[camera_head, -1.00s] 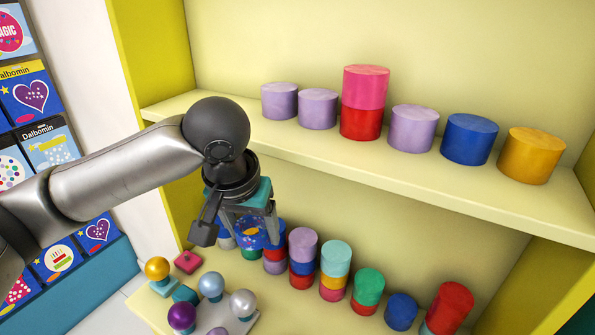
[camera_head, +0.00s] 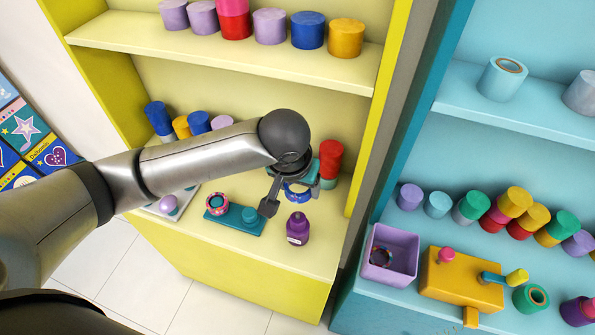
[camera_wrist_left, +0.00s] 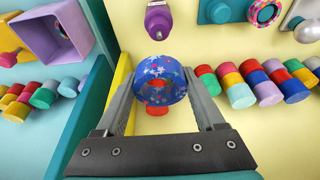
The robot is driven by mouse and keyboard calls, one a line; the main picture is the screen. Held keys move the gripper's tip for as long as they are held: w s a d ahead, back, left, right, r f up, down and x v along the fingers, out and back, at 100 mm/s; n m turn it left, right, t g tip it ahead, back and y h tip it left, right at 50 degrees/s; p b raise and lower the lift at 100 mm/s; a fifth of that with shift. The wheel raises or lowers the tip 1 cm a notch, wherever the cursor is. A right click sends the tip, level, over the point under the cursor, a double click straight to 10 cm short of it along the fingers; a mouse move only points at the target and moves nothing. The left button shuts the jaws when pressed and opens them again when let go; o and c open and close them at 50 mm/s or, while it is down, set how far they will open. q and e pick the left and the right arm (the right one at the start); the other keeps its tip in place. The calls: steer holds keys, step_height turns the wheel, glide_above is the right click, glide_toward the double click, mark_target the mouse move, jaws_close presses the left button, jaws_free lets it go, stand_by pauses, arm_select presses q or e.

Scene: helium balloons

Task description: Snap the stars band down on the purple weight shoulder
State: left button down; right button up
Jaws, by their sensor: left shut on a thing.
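The stars band (camera_head: 299,196) is a blue ring with a colourful star pattern. My left gripper (camera_head: 296,187) is shut on it, above the right part of the yellow unit's lower shelf; its far side is partly hidden by the fingers. In the left wrist view the band (camera_wrist_left: 152,68) sits between both fingers, its opening showing. The purple weight (camera_head: 298,230) is a small bottle-like thing with a pale label and a narrower top, upright on the shelf. It also shows in the left wrist view (camera_wrist_left: 158,22), beyond the band and apart from it. My right gripper is not in view.
A teal stand (camera_head: 228,222) holding a patterned ring is left of the purple weight. Stacked rolls, red on top (camera_head: 331,155), stand close behind my gripper. A lilac bin (camera_head: 404,243) and a yellow block (camera_head: 440,285) stand on the blue unit at right.

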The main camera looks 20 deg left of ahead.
mark_target(298, 214)
arm_select(q)
step_height(298, 214, down, 3)
steer(key=shift+a+r, duration=0.1)
steer(key=shift+f, duration=2.55)
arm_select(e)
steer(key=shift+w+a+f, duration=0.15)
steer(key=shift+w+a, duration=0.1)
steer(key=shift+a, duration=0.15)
arm_select(q)
steer(key=shift+p, duration=0.35)
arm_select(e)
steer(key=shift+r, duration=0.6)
